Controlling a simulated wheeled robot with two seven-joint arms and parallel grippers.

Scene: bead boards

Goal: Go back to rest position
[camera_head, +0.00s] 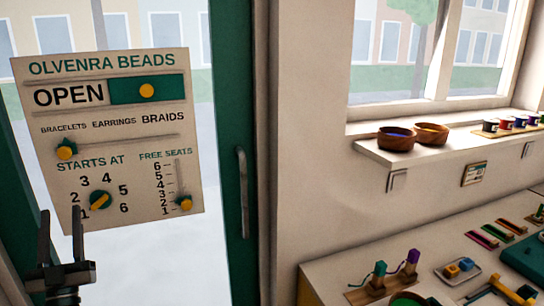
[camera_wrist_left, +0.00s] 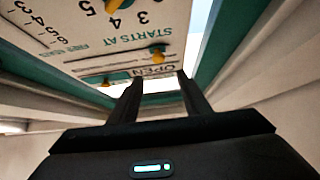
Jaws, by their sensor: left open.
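A cream sign board (camera_head: 120,150) headed "OLVENRA BEADS" hangs on the green-framed glass door. Its top sign reads OPEN, with a yellow knob (camera_head: 147,91) on the green panel beside it. The bracelets–earrings–braids slider (camera_head: 66,149) is at the left end. The "Starts at" dial (camera_head: 100,201) has a slanted yellow pointer; its exact number is hard to tell. The free seats slider (camera_head: 185,203) is near 1. My left gripper (camera_head: 62,218) is open and empty at the board's lower left. The board also shows upside down in the left wrist view (camera_wrist_left: 75,22). My right gripper is not in view.
A door handle (camera_head: 244,193) is right of the board. A window shelf (camera_head: 440,150) carries two wooden bowls and several small pots. The table (camera_head: 335,271) at lower right holds bead stands, a small tray and coloured strips.

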